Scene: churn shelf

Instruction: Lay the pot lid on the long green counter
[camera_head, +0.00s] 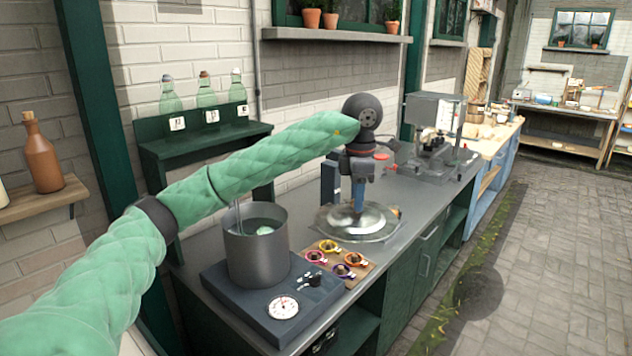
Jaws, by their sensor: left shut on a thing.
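The pot lid (378,229) is a round, clear lid with a thin rim. It lies level at or just above the grey top of the long green counter (425,205); I cannot tell whether it touches. My left gripper (359,208) points straight down over the lid's middle and is shut on it; the grip itself is partly hidden. The open grey pot (257,256) stands to the left on a dark hob with a dial. My right gripper is not in view.
A small board with several colourful cups (340,259) sits just in front of the lid. A grey machine (433,130) stands farther along the counter. Green bottles (206,92) stand on a rack at the wall. Some counter top right of the lid is bare.

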